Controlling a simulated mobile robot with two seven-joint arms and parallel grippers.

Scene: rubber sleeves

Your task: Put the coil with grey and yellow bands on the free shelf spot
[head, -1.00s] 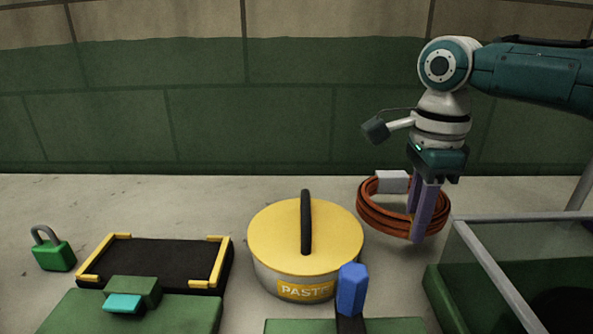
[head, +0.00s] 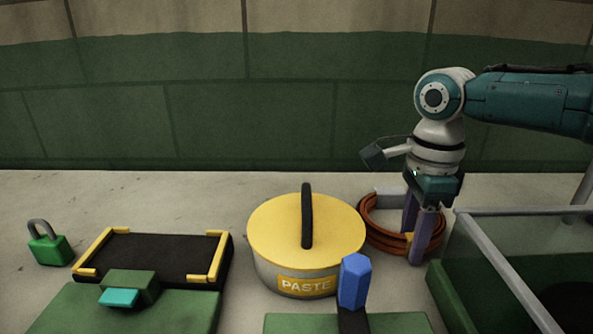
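My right gripper (head: 417,245) points down over the coil's right side. Its two purple fingers stand apart, astride the ring at the yellow band, and look open. My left gripper is not in view.
The paste pot (head: 270,232) stands close left of the coil. A glass-walled green bin (head: 450,295) is close on the right. A black tray with yellow corners (head: 178,258) and a green padlock (head: 48,250) are at left. A blue-topped handle (head: 353,281) rises in front.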

